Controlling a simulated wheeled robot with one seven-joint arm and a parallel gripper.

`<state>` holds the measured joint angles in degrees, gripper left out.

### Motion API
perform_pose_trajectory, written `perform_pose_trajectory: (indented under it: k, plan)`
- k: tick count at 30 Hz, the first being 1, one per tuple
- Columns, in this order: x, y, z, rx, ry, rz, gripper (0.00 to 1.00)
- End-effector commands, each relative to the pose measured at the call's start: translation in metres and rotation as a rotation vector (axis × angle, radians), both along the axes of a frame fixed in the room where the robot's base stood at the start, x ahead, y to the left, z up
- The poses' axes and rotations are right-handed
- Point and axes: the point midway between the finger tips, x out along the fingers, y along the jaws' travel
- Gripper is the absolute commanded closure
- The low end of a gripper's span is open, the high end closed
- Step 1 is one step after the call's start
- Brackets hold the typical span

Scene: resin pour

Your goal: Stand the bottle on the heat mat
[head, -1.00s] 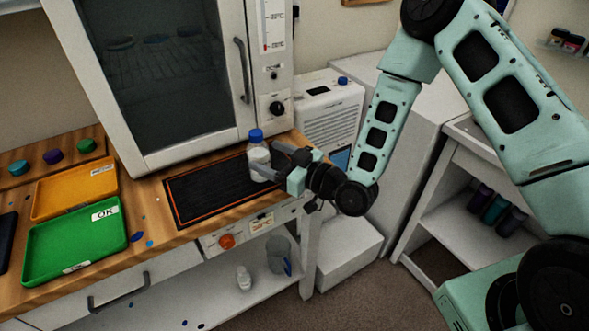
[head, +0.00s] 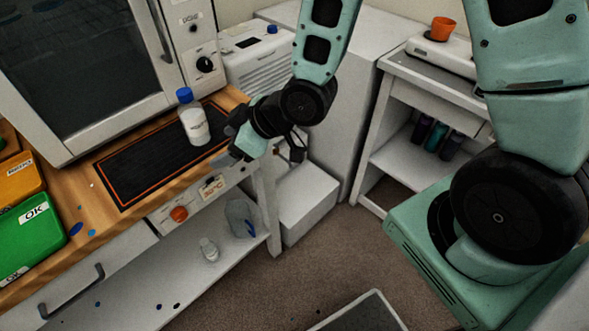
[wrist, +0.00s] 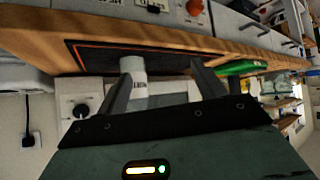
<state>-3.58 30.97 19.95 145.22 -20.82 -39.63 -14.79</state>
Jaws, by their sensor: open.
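The bottle (head: 195,125), white-bodied with a blue cap, stands upright on the heat mat (head: 135,170), a black panel with an orange border, near its right end. My gripper (head: 232,138) is open and empty just right of the bottle in the head view, apart from it. In the wrist view, which is upside down, the bottle (wrist: 133,68) shows near one of the spread fingers of my gripper (wrist: 163,82); its cap is not clear there. The mat (wrist: 175,60) lies beyond the fingertips.
An oven (head: 95,70) stands behind the mat. A green tray (head: 35,225) and an orange tray (head: 20,180) lie at the left. A control panel with an orange knob (head: 179,214) is on the bench front.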

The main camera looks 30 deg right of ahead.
Motion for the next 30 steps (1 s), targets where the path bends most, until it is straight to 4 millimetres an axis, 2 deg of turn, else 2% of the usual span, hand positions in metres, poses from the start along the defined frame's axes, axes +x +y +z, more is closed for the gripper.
perform_pose_trajectory:
  k: [5, 9, 15, 18, 22, 30]
  plan:
    - [-0.044, -0.006, 0.025, -0.206, 0.189, -0.058, 0.31]
    - [-0.095, -0.017, 0.05, -0.335, 0.352, -0.127, 0.31]
    - [-0.167, -0.031, 0.081, -0.456, 0.55, -0.199, 0.31]
    - [-0.189, -0.036, 0.091, -0.489, 0.609, -0.216, 0.31]
    - [-0.202, -0.039, 0.096, -0.508, 0.644, -0.226, 0.31]
    - [-0.202, -0.039, 0.096, -0.51, 0.648, -0.226, 0.31]
